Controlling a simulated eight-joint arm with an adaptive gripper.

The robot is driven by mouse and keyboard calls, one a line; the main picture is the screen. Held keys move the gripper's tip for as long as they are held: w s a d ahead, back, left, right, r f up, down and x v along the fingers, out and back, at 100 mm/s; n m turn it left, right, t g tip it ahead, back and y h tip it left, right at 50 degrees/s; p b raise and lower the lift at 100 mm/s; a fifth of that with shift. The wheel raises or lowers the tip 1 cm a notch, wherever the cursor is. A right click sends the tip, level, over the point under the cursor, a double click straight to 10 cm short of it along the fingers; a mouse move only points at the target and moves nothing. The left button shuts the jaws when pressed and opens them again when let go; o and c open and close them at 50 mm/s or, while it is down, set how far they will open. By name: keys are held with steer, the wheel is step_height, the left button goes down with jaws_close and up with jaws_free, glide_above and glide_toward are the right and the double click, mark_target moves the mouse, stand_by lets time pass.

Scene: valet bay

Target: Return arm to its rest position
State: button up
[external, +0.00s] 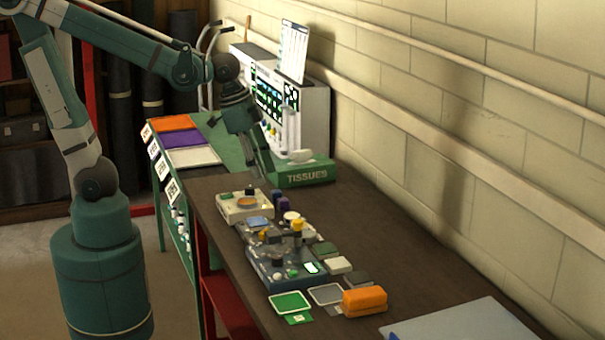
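My arm reaches in from the upper left over the brown bench (435,285). My gripper (264,172) points down at the far end of the bench, just left of the green tissue box (306,175) in the picture. Its fingers are small and dark here, and I cannot tell whether they are open or shut. I see nothing clearly held in it. A cream tray (232,213) with a round orange-brown part lies below and in front of the gripper.
A dark tray (262,268) with several small items lies mid-bench. Near it are a green card (291,303), an orange block (365,301) and a pale blue panel (465,325). A white control panel (318,115) stands behind the tissue box. A block wall (450,110) bounds the right.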

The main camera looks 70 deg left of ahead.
steer(key=s+a+n+t, duration=0.2)
steer(key=a+n, duration=0.1)
steer(key=a, duration=0.4)
steer(key=s+a+r+n+t+y+b, duration=0.1)
steer(key=s+a+n+t, duration=0.1)
steer(key=a, duration=0.5)
steer(key=shift+s+a+r+n+b, duration=0.15)
steer(key=shift+a+r+n+b, duration=0.15)
steer(key=shift+n, duration=0.3)
stand_by(2.6)
